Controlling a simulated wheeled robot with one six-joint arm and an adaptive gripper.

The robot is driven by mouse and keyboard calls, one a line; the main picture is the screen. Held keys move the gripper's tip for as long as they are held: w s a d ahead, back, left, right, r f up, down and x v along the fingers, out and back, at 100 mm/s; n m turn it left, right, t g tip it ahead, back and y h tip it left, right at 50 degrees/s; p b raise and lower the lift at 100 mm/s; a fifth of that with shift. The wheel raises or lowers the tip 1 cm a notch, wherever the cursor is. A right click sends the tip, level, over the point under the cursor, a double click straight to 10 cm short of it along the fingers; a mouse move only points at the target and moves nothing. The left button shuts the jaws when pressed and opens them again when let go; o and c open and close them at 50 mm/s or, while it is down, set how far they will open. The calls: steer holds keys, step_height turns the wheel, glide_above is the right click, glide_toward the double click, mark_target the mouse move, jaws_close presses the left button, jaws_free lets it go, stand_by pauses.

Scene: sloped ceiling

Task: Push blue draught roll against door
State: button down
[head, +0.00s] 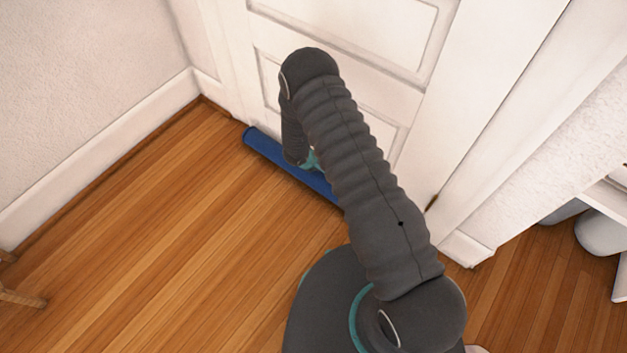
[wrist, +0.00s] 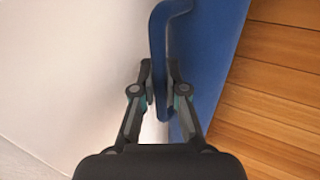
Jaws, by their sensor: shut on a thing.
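The blue draught roll (head: 270,150) lies on the wooden floor along the foot of the white door (head: 365,42). Its left end shows in the head view; my arm covers its middle and right part. Whether it touches the door cannot be told. In the wrist view the roll (wrist: 213,60) runs beside a pale surface, with a raised blue strip like a handle on its side. My gripper (wrist: 162,84) is shut on that strip, one finger on each side. In the head view my gripper is mostly hidden behind my arm, low at the roll.
The left wall and its baseboard (head: 100,155) meet the door frame near the roll's left end. Wooden furniture legs (head: 22,298) stand at the lower left. Door trim (head: 465,250) and white furniture (head: 608,195) are at the right. The floor (head: 170,220) before the roll is clear.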

mark_target(309, 180)
steer(key=shift+w+d, duration=0.15)
steer(key=shift+w, duration=0.1)
steer(key=shift+w+d, duration=0.2)
steer(key=c, duration=1.1)
jaws_free()
steer(key=shift+w+d, duration=0.1)
steer(key=shift+d, duration=0.05)
steer(key=shift+c, duration=0.2)
steer(key=v, duration=1.2)
